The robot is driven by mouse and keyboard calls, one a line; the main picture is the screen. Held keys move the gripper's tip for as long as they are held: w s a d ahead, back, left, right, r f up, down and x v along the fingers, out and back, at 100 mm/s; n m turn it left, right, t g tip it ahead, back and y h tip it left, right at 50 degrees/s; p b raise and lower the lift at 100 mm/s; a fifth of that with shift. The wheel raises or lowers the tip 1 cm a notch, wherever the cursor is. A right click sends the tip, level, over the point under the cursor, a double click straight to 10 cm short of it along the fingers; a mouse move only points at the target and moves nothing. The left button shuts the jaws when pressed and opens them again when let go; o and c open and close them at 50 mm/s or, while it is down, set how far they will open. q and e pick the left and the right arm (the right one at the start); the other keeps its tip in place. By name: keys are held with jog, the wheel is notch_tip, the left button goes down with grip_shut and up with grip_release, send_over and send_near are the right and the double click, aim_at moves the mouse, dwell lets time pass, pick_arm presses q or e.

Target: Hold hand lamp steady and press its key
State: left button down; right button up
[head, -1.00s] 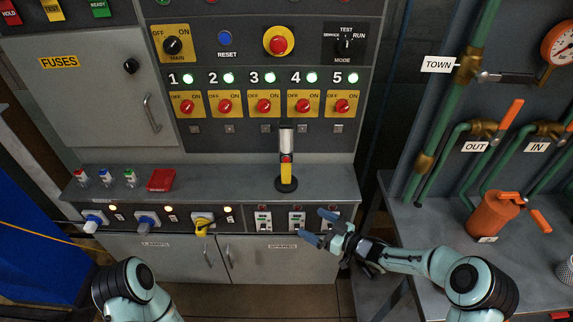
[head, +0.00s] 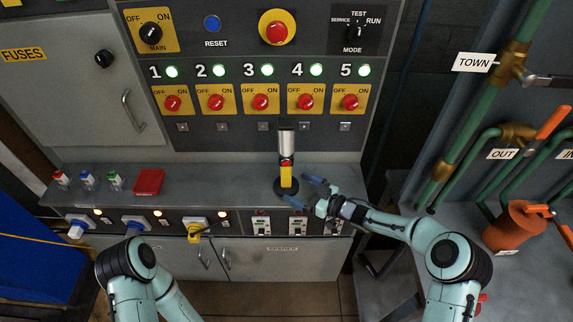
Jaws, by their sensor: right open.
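The hand lamp (head: 286,165) stands upright on its round black base on the grey ledge. It has a yellow lower body, a red part in the middle that may be its key, and a silver-grey upper section with a dark top. My right gripper (head: 305,188) is open, its blue fingers spread just right of the lamp's lower body and base. The fingers point left towards the lamp and do not enclose the yellow body. Whether the near finger touches the base I cannot tell. My left arm (head: 130,262) shows at the lower left, but its gripper is out of view.
The ledge (head: 220,187) left of the lamp is bare up to a red box (head: 149,182) and several small coloured-top items. Plugs and sockets line the ledge's front. The panel (head: 225,135) with red rotary switches rises behind. An orange canister (head: 523,228) stands on the right bench.

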aim_at(289, 184)
jog(key=shift+x, duration=2.25)
jog(key=c, duration=0.6)
